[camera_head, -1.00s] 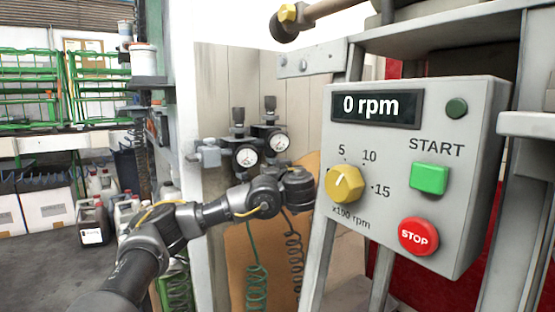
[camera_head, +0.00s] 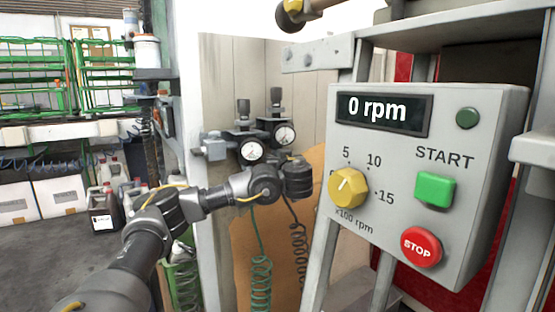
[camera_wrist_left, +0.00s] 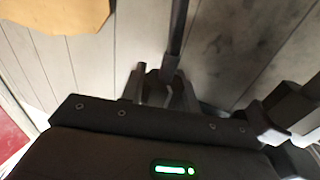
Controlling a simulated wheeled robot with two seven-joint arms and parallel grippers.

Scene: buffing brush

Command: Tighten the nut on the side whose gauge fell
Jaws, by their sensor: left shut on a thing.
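Two round white gauges with black fittings stand side by side on the pale panel in the head view, the left gauge (camera_head: 251,150) lower than the right gauge (camera_head: 285,134). Their needles are too small to read. My left arm reaches in from the left, its wrist end just below the right gauge. My left gripper (camera_wrist_left: 165,90) shows in the wrist view, shut on a dark part; a dark rod (camera_wrist_left: 180,30) runs up from the jaws. I cannot tell whether that part is a nut. The fingertips are hidden in the head view. My right gripper is not in view.
A grey control box (camera_head: 440,160) reading 0 rpm stands close on the right, with a yellow knob (camera_head: 348,187), a green START button (camera_head: 435,189) and a red STOP button (camera_head: 422,247). A coiled green hose (camera_head: 261,280) and a dark coiled hose (camera_head: 298,250) hang below the arm.

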